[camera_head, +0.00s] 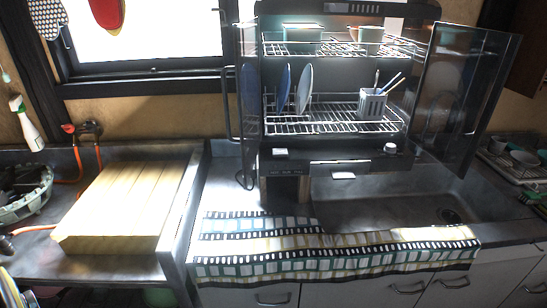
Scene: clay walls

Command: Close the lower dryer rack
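The dish dryer (325,167) is a dark cabinet standing over the sink, with its left glass door (249,100) and right glass door (466,90) swung open. The lower dryer rack (300,128) is a wire shelf holding upright plates (304,90) and a pale utensil holder (371,107) with utensils. The upper rack (335,47) carries a teal container (302,33) and a cup (371,34). Both racks show through the open front; I cannot tell exactly how far the lower one is pulled out. Neither of my grippers is in view.
A patterned cloth (300,262) drapes over the counter's front edge below the dryer. A wooden board (125,205) lies on the left counter near a green basket (25,200). A dish tray (510,160) with bowls is at the far right. The sink basin (400,205) looks empty.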

